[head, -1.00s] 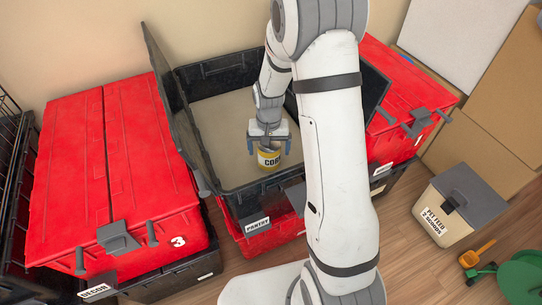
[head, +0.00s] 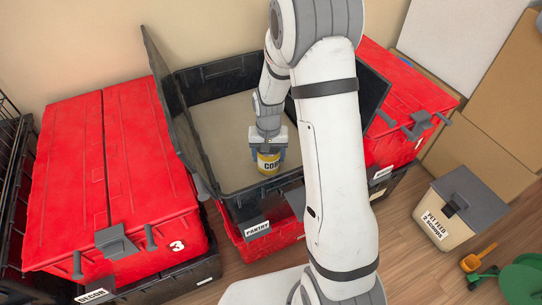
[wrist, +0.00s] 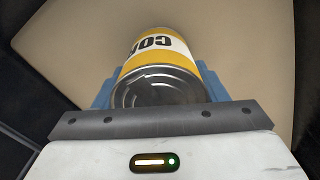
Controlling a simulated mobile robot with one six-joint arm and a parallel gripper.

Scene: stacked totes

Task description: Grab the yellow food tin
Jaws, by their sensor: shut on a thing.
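The yellow food tin (head: 269,163) has a white label with black letters, partly cut off. It is inside the open black tote labelled PANTRY (head: 235,196), near the tote's front. My gripper (head: 268,156) comes down from above with its blue fingers on either side of the tin, shut on it. In the wrist view the tin (wrist: 160,72) sits between the blue fingers (wrist: 158,88), its metal end facing the camera. I cannot tell whether the tin touches the tote floor.
Red-lidded totes stand left (head: 110,170) and right (head: 405,100). A pet feed bin (head: 452,212) is at the right. The rest of the tote floor (head: 222,130) is bare.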

